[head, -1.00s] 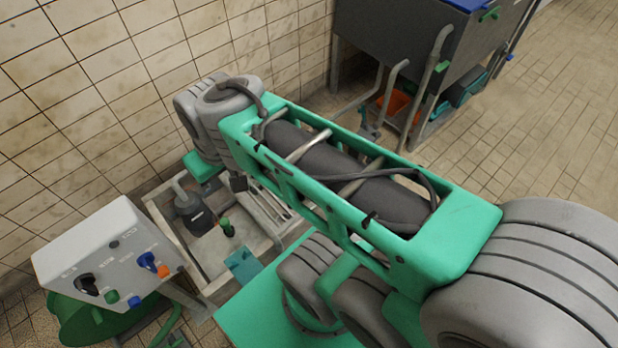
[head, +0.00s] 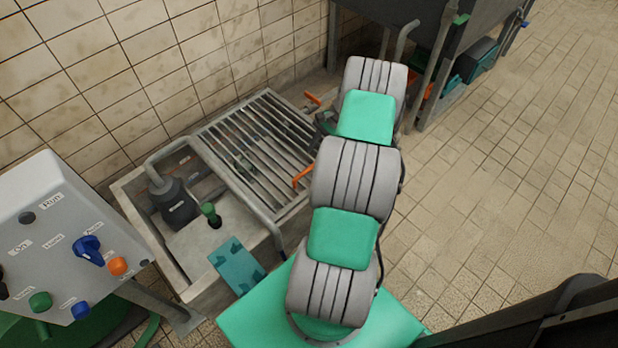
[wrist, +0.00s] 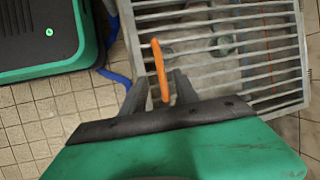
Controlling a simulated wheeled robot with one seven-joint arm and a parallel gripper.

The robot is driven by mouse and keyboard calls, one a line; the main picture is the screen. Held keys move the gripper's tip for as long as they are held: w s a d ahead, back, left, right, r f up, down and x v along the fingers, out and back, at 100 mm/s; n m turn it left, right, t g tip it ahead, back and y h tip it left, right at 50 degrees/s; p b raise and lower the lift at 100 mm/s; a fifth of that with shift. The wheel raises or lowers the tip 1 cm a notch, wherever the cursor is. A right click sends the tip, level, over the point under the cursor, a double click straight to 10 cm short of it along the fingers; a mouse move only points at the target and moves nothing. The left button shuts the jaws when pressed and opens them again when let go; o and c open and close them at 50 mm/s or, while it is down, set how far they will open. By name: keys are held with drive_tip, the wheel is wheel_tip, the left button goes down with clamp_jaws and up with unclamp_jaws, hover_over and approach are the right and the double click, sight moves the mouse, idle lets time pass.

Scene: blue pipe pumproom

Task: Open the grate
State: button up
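The grate (head: 255,140) is a grey metal frame of parallel bars. It lies over the right part of the sunken basin (head: 190,285) in the head view, and its bars (wrist: 225,45) fill the upper right of the wrist view. Orange handles stand at its right side, a near one (head: 302,177) and a far one (head: 312,98). My gripper (wrist: 160,88) is open in the wrist view, with an orange handle (wrist: 158,65) showing between its fingers. I cannot tell whether they touch it. In the head view my arm largely hides the gripper.
A control panel (head: 65,240) with knobs stands at the left. A pump (head: 178,205) and a green-handled valve (head: 210,212) are in the basin's left part. A dark metal tank (head: 395,18) on legs is at the back. The tiled floor (head: 500,170) at right is clear.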

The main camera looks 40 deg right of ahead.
sight(307, 170)
drive_tip(key=b+x, duration=0.1)
drive_tip(key=x, duration=0.7)
drive_tip(key=shift+s+d+b, duration=0.1)
drive_tip(key=shift+d+b, duration=0.05)
drive_tip(key=shift+b, duration=0.15)
drive_tip(key=shift+c, duration=0.6)
clamp_jaws()
idle(0.3)
